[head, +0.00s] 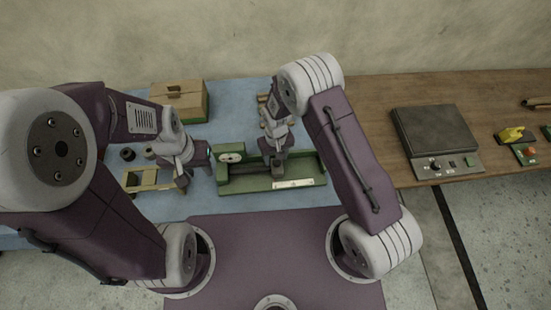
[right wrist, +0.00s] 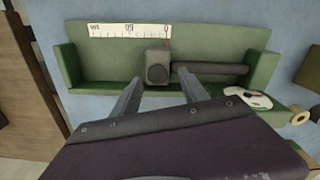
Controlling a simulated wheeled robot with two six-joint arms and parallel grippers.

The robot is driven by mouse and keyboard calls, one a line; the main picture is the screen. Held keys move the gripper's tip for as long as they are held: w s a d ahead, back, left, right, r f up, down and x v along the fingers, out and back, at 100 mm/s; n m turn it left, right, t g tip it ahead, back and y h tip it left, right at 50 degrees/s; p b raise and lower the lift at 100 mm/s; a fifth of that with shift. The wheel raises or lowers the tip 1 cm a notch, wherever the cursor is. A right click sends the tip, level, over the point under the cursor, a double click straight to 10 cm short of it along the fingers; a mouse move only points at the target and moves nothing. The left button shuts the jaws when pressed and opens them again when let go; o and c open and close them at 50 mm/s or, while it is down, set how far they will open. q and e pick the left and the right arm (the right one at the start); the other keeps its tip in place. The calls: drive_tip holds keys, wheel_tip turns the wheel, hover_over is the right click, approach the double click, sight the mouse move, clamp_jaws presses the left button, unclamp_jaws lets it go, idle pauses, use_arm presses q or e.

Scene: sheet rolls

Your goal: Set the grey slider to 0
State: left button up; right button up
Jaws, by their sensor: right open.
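The grey slider (right wrist: 158,66) is a small block with a round knob, inside a long green holder (right wrist: 210,38). A white scale strip (right wrist: 125,31) runs along the holder wall. The slider stands by the strip's right end in the right wrist view, near a thin red mark. My right gripper (right wrist: 160,78) is open, with one finger on each side of the slider; contact is unclear. In the head view, my right gripper (head: 275,163) reaches down into the holder and hides the slider. My left gripper (head: 188,176) is beside a pale wooden frame; its jaw opening is unclear.
A dark grey rod (right wrist: 212,69) extends right from the slider. A round dial (head: 231,157) sits at the holder's left end. A cardboard box (head: 180,101) stands behind my left gripper. A dark device (head: 435,138) sits on the wooden table at right.

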sight(275, 162)
drive_tip(key=r, duration=0.2)
drive_tip(key=r+b, duration=0.1)
drive_tip(key=r, duration=0.3)
drive_tip(key=shift+a+r, duration=0.25)
drive_tip(key=shift+r, duration=0.5)
